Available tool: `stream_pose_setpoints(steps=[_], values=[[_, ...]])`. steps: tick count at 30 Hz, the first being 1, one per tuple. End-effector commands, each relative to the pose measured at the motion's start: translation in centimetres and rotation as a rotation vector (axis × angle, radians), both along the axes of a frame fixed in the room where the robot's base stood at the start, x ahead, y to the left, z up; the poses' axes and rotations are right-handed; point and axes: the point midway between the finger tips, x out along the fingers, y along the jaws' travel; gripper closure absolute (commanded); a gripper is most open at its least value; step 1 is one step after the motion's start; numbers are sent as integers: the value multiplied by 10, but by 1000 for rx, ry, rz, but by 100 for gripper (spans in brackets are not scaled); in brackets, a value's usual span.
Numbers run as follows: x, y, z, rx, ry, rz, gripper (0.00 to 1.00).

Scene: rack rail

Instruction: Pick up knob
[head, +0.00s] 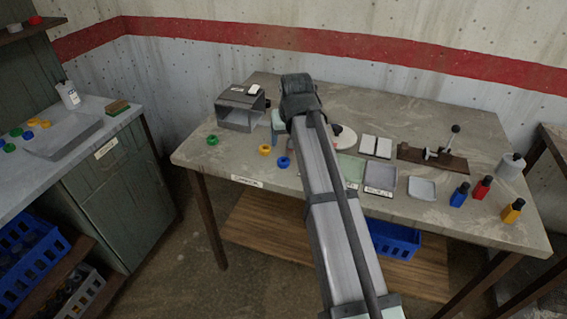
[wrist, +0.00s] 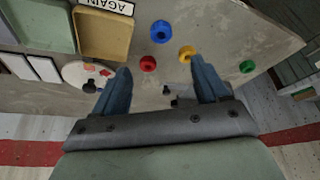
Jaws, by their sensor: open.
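Several coloured round knobs lie on the grey worktop. The head view shows a green knob (head: 212,139), a yellow knob (head: 264,149) and a blue knob (head: 283,162) at the left part of the table. The wrist view shows the blue knob (wrist: 161,31), red knob (wrist: 148,63), yellow knob (wrist: 187,53) and green knob (wrist: 247,66). The red one is hidden behind my arm in the head view. My gripper (wrist: 160,72) is open and empty above the worktop. In the wrist view the red and yellow knobs appear between its blue fingers.
A grey box (head: 240,108) stands at the table's back left. A white round dish (head: 342,136), white tiles (head: 376,146), trays (head: 381,177), a lever fixture (head: 433,157) and coloured bottles (head: 482,188) occupy the right. A side cabinet (head: 115,190) stands at left.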

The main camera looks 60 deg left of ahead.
Motion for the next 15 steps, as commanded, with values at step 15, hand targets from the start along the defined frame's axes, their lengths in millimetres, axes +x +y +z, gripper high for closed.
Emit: stream_pose_setpoints(steps=[15], values=[[7,27,-69,-2,2,-1,26]])
